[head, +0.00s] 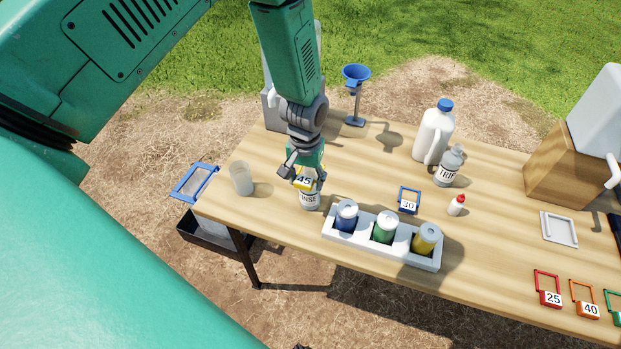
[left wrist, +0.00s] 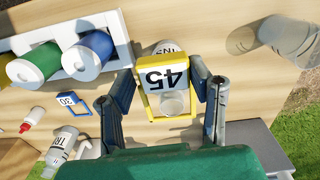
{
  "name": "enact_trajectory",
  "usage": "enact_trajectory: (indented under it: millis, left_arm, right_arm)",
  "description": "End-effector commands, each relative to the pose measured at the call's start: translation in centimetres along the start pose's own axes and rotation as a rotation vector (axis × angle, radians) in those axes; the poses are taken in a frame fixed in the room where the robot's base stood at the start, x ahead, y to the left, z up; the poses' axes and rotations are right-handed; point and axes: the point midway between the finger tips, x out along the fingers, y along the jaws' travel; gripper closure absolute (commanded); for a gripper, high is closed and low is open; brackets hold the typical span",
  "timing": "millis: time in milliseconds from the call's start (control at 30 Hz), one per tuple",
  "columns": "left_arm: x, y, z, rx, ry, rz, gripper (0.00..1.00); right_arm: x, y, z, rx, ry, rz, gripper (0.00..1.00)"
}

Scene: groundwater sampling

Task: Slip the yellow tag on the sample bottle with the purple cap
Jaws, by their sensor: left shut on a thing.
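I cannot tell whether the tag touches this bottle. A grey rack (head: 333,226) holds a blue bottle (head: 346,216), a green bottle (head: 384,228) and a yellow bottle (head: 426,240). Their caps look pale; I cannot make out a purple one. My right gripper is not in view.
A clear cup (head: 241,178) stands left of the gripper. A blue tag (head: 409,201) marked 30, a red-capped dropper (head: 457,205), a jug (head: 434,133) and a grey bottle (head: 449,166) stand to the right. A blue funnel (head: 356,75) is behind. More tags lie at the right front edge.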

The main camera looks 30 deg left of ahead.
Motion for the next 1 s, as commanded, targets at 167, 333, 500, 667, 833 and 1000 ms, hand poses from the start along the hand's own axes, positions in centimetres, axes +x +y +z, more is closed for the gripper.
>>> enact_trajectory:
  millis: [167,333,500,667,833,1000]
  left_arm:
    - [0.57,0.24,0.08,-0.001,0.001,-0.003,0.70]
    - [0.76,0.55,0.17,0.000,0.002,-0.006,0.70]
    - [0.68,0.65,0.20,0.000,0.002,-0.007,0.70]
    - [0.79,0.34,0.11,0.000,0.001,-0.004,0.29]
    - [0.87,0.11,0.04,0.000,0.000,-0.002,0.29]
    - [0.46,0.19,0.02,0.000,0.001,-0.002,0.29]
  right_arm:
    - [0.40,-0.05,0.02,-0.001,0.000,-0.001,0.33]
    - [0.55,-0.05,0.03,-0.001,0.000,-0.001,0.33]
    - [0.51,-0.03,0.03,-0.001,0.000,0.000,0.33]
    - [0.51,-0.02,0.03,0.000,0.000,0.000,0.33]
    - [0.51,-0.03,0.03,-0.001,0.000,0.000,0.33]
    - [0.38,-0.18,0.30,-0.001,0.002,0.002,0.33]
